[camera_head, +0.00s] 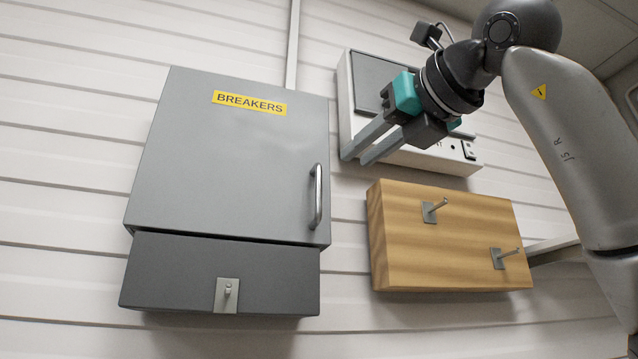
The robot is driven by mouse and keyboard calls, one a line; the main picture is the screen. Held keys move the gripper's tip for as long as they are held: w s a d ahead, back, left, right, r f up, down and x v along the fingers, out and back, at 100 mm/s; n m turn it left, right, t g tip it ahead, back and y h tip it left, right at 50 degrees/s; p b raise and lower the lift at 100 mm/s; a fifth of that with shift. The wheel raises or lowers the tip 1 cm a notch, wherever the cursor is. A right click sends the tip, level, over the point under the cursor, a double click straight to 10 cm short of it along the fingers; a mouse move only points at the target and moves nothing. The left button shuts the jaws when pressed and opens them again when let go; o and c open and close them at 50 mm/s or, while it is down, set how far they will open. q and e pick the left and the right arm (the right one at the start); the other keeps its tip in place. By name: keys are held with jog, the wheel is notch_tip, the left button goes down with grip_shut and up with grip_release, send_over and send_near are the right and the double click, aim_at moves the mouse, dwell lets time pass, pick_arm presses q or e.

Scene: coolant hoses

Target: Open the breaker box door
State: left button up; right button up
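The grey breaker box door (230,160), with a yellow "BREAKERS" label (249,102), is on the wall at the left. It looks closed. Its vertical metal handle (317,197) is near the door's lower right edge. My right gripper (357,159) is up and to the right of the handle, apart from it. Its two grey fingers point down and left with a gap between them, and nothing shows in the gap. My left gripper is not in view.
A darker grey box with a small latch plate (227,295) sits below the door. A wooden board (445,240) with two metal hooks is at the right. A white wall unit (347,100) is behind my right gripper. Bare wall separates door and board.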

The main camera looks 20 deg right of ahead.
aim_at(320, 184)
jog(key=p+x, duration=0.3)
jog(key=x, duration=0.9)
jog(key=shift+w+a, duration=0.15)
jog(key=shift+w, duration=0.2)
grip_shut()
dwell(0.7)
